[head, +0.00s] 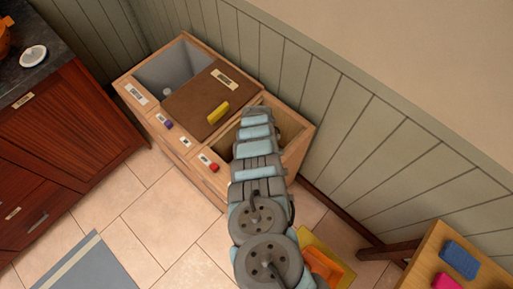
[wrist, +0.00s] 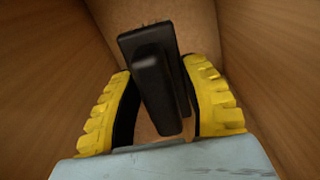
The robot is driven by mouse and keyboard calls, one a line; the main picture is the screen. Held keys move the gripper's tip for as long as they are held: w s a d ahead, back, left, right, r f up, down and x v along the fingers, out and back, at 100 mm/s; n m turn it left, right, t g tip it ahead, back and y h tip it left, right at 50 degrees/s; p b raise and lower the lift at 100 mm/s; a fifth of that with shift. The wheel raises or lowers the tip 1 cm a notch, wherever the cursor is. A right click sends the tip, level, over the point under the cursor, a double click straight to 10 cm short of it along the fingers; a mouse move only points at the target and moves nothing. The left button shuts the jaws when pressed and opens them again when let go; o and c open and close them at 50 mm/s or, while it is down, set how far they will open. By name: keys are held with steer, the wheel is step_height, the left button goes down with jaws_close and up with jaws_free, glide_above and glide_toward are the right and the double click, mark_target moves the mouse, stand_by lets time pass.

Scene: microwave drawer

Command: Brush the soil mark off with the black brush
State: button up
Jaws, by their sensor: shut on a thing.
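The black brush (wrist: 155,75) is in the wrist view, a dark block with a raised handle, between the yellow fingers of my gripper (wrist: 160,67). My gripper is shut on it. A few light brown bits, perhaps bristle tips, show at its far edge. The gripper and brush are down inside a wooden compartment, with brown walls on both sides. In the head view my arm reaches into the right open compartment of the wooden bin unit (head: 297,130) and hides the gripper and brush. I cannot make out a soil mark in either view.
The unit's left compartment (head: 170,68) is open and grey inside. A brown lid (head: 195,100) bears a yellow block (head: 218,112). A panelled wall (head: 320,112) stands close behind. Tiled floor lies in front.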

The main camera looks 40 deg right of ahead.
step_height(320, 180, up, 9)
steer(key=p, duration=0.7)
steer(key=shift+r, duration=0.2)
step_height(320, 180, up, 12)
steer(key=p, duration=0.9)
steer(key=shift+p, duration=0.3)
steer(key=w+a+r+n, duration=1)
steer(key=w+a+r, duration=1)
steer(key=w+r, duration=0.35)
steer(key=s+a+r+n, duration=0.1)
steer(key=a+r+n, duration=0.7)
steer(key=a+r, duration=0.8)
step_height(320, 180, up, 17)
steer(key=p, duration=1.5)
steer(key=shift+s+d+p, duration=0.3)
steer(key=shift+s, duration=0.05)
